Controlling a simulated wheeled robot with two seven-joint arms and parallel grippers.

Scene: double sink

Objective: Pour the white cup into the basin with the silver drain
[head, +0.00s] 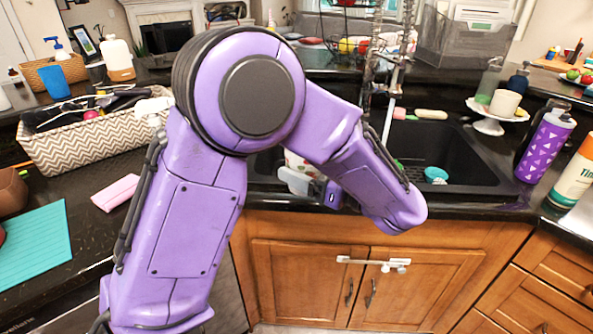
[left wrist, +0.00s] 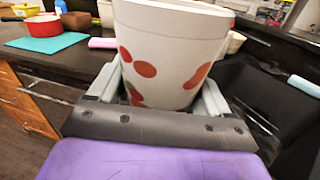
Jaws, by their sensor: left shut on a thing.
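A white cup with red dots (left wrist: 168,60) stands between the two grey fingers of my left gripper (left wrist: 160,92), which is shut on it. It looks about upright in the left wrist view; what is inside cannot be seen. In the head view a small part of the cup (head: 293,161) shows behind my purple arm, with the gripper (head: 297,180) at the front edge of the black sink. The right basin (head: 462,160) is visible, with a teal item (head: 435,174) inside. My arm hides most of the left basin, and no silver drain can be made out. My right gripper is not in view.
A cake stand (head: 490,122) with a plain off-white cup (head: 505,103) stands behind the right basin. A purple bottle (head: 545,147) and a white canister (head: 573,175) stand to the right. A zigzag basket (head: 85,145) and a pink sponge (head: 117,192) lie on the left counter.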

